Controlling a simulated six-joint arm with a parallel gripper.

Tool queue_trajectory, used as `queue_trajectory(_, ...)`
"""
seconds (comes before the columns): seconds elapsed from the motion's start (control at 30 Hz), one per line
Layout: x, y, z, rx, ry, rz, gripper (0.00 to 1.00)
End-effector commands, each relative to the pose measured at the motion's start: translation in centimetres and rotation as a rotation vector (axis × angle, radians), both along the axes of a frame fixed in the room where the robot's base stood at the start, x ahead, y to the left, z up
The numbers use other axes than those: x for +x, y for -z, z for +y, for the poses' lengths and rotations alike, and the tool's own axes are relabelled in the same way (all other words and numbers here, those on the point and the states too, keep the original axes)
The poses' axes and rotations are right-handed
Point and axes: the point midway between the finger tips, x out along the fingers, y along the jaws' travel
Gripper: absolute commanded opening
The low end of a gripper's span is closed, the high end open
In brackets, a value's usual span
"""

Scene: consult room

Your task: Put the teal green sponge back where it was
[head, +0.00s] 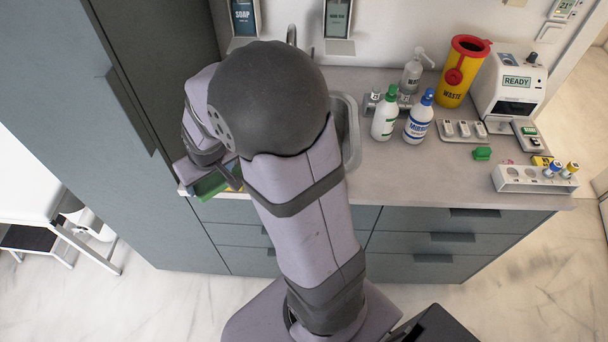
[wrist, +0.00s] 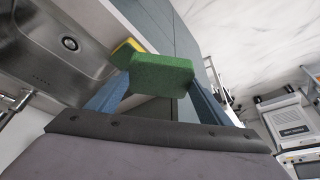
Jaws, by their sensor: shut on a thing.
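A green sponge (wrist: 160,75) is clamped between the two blue fingers of my gripper (wrist: 158,92) in the wrist view. A strip of yellow shows at its upper left; I cannot tell for sure whether it is the sponge's other layer. In the head view the sponge (head: 209,186) shows only in part, at the counter's left front edge, below my gripper (head: 226,172). My arm covers most of the gripper there. The sponge looks held up, clear of the sink floor in the wrist view.
The steel sink (wrist: 62,50) lies left of the sponge in the wrist view; my arm mostly hides it in the head view. Bottles (head: 386,113), a yellow waste bin (head: 462,72), an analyser (head: 507,88) and a tube rack (head: 532,180) stand to the right. A tall cabinet (head: 90,120) bounds the left.

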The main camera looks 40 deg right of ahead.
Motion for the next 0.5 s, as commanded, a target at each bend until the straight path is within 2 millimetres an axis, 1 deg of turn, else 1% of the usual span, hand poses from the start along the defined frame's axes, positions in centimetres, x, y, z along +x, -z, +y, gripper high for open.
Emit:
queue_trajectory(0.03,0.1,0.6,-1.2,0.0,0.029,-0.004,0.52)
queue_trajectory(0.07,0.2,0.7,-2.0,0.0,0.048,-0.005,0.52)
queue_trajectory(0.17,0.4,0.8,-5.1,-0.001,0.124,-0.008,0.52)
queue_trajectory(0.2,0.4,0.8,-6.6,-0.001,0.159,-0.008,0.52)
queue_trajectory(0.27,0.5,0.4,-8.9,-0.001,0.213,-0.01,0.52)
queue_trajectory(0.3,0.5,0.0,-10.4,-0.002,0.248,-0.01,0.52)
queue_trajectory(0.4,0.1,-1.1,-13.4,-0.001,0.32,-0.008,0.52)
queue_trajectory(0.5,-0.5,-2.0,-15.6,-0.001,0.375,-0.007,0.52)
